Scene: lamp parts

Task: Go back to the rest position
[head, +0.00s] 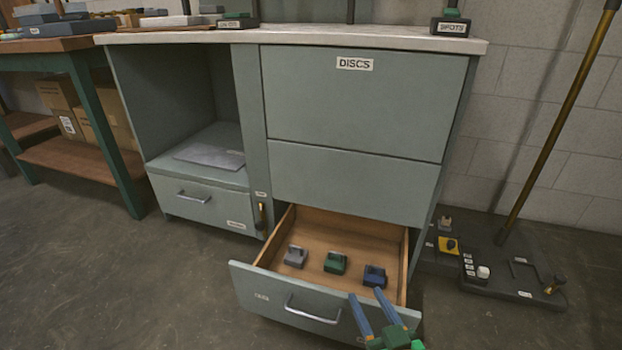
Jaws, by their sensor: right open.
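My right gripper (366,294) is at the bottom of the head view, with two blue fingers spread apart and a green body. It is open, and nothing shows between the fingers. It overlaps the front edge of the open lower drawer (275,303) in the picture; I cannot tell whether it touches. In the drawer lie a grey part (295,257), a green part (335,263) and a dark blue part (374,276). The blue part is just beyond the fingertips in the picture. My left gripper is not in view.
The grey-green cabinet (355,105) has a panel labelled DISCS, a closed left drawer (205,203) and an open shelf with a flat grey plate (209,156). A dark base (512,276) with a pole stands on the floor at right. A workbench (50,45) is at left. Floor at lower left is clear.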

